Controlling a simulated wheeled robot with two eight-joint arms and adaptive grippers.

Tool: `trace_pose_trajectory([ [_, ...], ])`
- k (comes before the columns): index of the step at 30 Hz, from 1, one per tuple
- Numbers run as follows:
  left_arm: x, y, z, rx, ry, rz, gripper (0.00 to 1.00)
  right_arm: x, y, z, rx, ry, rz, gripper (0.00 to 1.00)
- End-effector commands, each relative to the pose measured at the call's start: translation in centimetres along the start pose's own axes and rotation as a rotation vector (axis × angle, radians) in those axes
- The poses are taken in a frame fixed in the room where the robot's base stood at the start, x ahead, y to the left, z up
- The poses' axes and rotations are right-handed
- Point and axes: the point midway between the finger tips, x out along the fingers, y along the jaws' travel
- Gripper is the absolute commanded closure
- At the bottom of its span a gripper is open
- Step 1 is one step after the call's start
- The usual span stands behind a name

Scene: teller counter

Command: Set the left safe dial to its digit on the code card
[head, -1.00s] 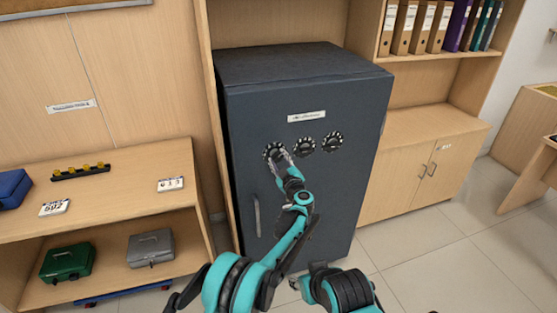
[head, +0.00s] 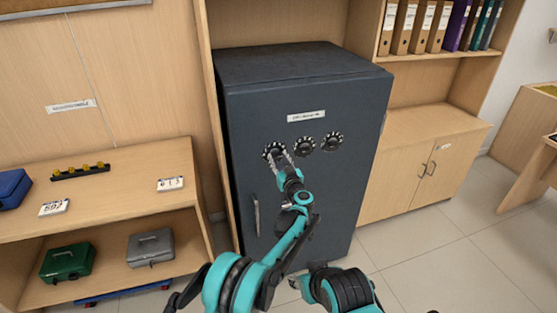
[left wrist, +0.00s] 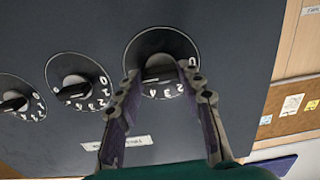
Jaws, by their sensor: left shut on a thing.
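The dark grey safe (head: 310,190) has a row of three round black dials with white digits. My left gripper (head: 277,156) is at the left dial (head: 267,148) and shut on its knob. In the left wrist view the safe face appears turned round, and this dial (left wrist: 160,36) is the rightmost one. There the fingers of my left gripper (left wrist: 162,72) sit on either side of the knob and hide some digits. Two small number cards, one (head: 54,207) at the left and one (head: 171,184) nearer the safe, lie on the shelf top. Their digits are too small to read surely.
The middle dial (head: 305,145) and right dial (head: 333,141) sit close beside the left one. A vertical handle (head: 256,215) is below it. A green box (head: 67,262) and a grey box (head: 150,248) stand on the lower shelf. The floor to the right is clear.

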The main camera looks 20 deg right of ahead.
Motion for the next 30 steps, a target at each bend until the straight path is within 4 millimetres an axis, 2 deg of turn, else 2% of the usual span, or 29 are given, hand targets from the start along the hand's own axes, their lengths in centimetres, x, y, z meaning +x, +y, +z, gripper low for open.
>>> trace_pose_trajectory([
  [14, 0.0, 0.0, 0.1, 0.011, -0.001, 0.000, 0.91, 0.0, 0.0, 0.0, 0.000, 0.000, 0.000, 0.60],
  [15, 0.0, 0.0, 0.1, 0.011, -0.001, 0.000, 0.52, 0.0, 0.0, 0.0, 0.000, 0.000, 0.000, 0.60],
  [16, 0.0, 0.0, 0.1, 0.011, -0.001, 0.000, 0.44, 0.0, 0.0, 0.0, 0.000, 0.000, 0.000, 0.60],
  [17, 0.0, 0.0, 0.1, 0.011, -0.001, 0.000, 0.41, 0.0, 0.0, 0.0, 0.000, 0.000, 0.000, 0.60],
  [26, -0.1, 0.0, 0.0, 0.011, 0.000, 0.000, 0.41, 0.0, 0.0, 0.0, 0.000, 0.000, 0.000, 0.60],
  [30, -1.6, 0.1, 0.0, 0.011, 0.000, 0.002, 0.41, 0.0, 0.0, 0.0, 0.000, 0.000, 0.000, 0.60],
])
